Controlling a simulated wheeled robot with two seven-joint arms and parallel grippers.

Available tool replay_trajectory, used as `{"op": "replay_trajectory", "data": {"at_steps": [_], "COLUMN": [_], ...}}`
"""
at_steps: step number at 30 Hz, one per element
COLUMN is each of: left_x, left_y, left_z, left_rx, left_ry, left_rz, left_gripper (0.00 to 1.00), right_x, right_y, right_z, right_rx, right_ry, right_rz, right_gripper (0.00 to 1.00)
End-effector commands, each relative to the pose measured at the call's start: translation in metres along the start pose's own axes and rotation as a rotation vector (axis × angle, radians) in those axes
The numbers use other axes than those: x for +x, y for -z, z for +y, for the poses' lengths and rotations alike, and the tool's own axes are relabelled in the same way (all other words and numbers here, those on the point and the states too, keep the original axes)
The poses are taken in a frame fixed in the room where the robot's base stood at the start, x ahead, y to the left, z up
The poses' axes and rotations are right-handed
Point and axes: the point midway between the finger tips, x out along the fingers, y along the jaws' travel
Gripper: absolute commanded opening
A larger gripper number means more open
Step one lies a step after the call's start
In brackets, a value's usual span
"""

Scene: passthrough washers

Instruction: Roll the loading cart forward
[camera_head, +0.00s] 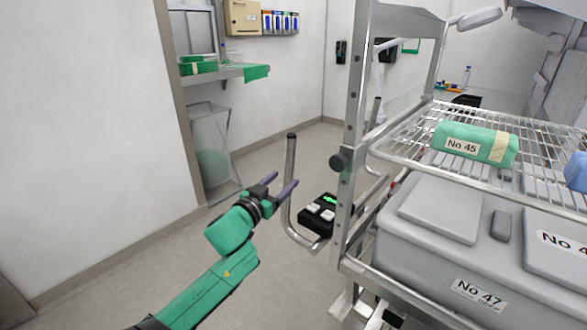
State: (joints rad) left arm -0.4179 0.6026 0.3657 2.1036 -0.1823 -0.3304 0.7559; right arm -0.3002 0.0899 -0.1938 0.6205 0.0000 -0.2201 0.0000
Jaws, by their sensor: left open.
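The loading cart (352,150) is a metal frame at the right of the head view. It has a wire top shelf (400,140) and a bent tube handle (289,212) sticking out to its left. My left gripper (283,181), on a green arm, is open and empty with its purple fingers at the handle's upright bar. The lower finger overlaps the bar in the picture; whether the fingers straddle it or touch it I cannot tell. My right gripper is not in view.
A green bundle marked No 45 (475,146) lies on the wire shelf. Grey boxes (440,208) sit below, one labelled No 47. A black control box (322,217) is by the handle. A wall shelf (215,76) is at back left. Floor left of the cart is clear.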

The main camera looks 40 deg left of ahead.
Motion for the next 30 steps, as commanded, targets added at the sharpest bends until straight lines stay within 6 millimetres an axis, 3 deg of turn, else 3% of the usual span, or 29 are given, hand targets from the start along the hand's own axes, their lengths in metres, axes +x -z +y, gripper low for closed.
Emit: {"op": "replay_trajectory", "data": {"at_steps": [3,9,19,20,24,25,30], "left_x": [0.031,0.067,0.076,0.076,0.076,0.076,0.076], "left_y": [0.002,0.001,-0.001,-0.001,-0.001,-0.001,-0.001], "left_z": [-0.001,-0.001,0.0,0.0,0.0,0.0,0.0], "left_rx": [0.0,-0.002,0.0,0.0,0.0,0.0,0.0], "left_ry": [0.002,0.002,0.001,0.001,0.001,0.001,0.0], "left_rz": [0.002,0.0,-0.003,-0.003,-0.003,-0.003,-0.002], "left_gripper": [0.65,0.65,0.65,0.62,0.08,0.0,0.0], "right_x": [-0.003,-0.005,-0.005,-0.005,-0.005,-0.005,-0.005], "right_y": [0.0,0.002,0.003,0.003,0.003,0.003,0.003], "right_z": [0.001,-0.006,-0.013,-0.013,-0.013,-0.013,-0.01], "right_rx": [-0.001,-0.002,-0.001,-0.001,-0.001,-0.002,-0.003], "right_ry": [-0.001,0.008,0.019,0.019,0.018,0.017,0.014], "right_rz": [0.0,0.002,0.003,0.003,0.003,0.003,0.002], "right_gripper": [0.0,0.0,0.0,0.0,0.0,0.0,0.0]}}
